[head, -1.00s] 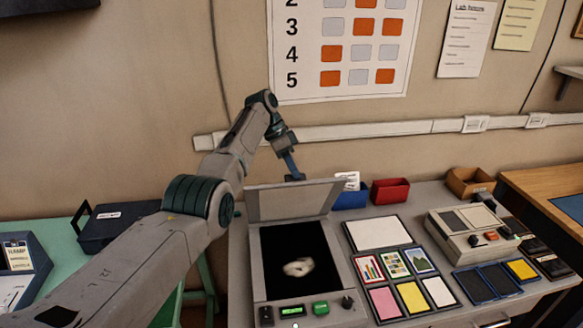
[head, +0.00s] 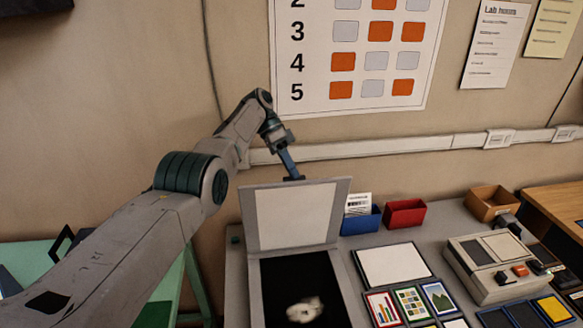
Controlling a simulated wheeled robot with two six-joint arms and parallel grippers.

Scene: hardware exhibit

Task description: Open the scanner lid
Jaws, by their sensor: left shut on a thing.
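The scanner lid (head: 296,213) stands raised and steeply tilted at the back of the scanner, its pale inner panel facing me. The dark scanner bed (head: 282,284) lies uncovered in front of it, with a small pale object (head: 305,309) on it. My left arm reaches in from the left. My left gripper (head: 292,177) is at the lid's top edge and is shut on it; the fingertips are partly hidden behind the lid. My right gripper is out of view.
A blue bin (head: 361,222) with a white card and a red bin (head: 405,214) stand right of the lid. Framed cards (head: 393,265) lie right of the scanner. A grey device (head: 497,266) and a brown box (head: 491,202) are further right. The wall is close behind.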

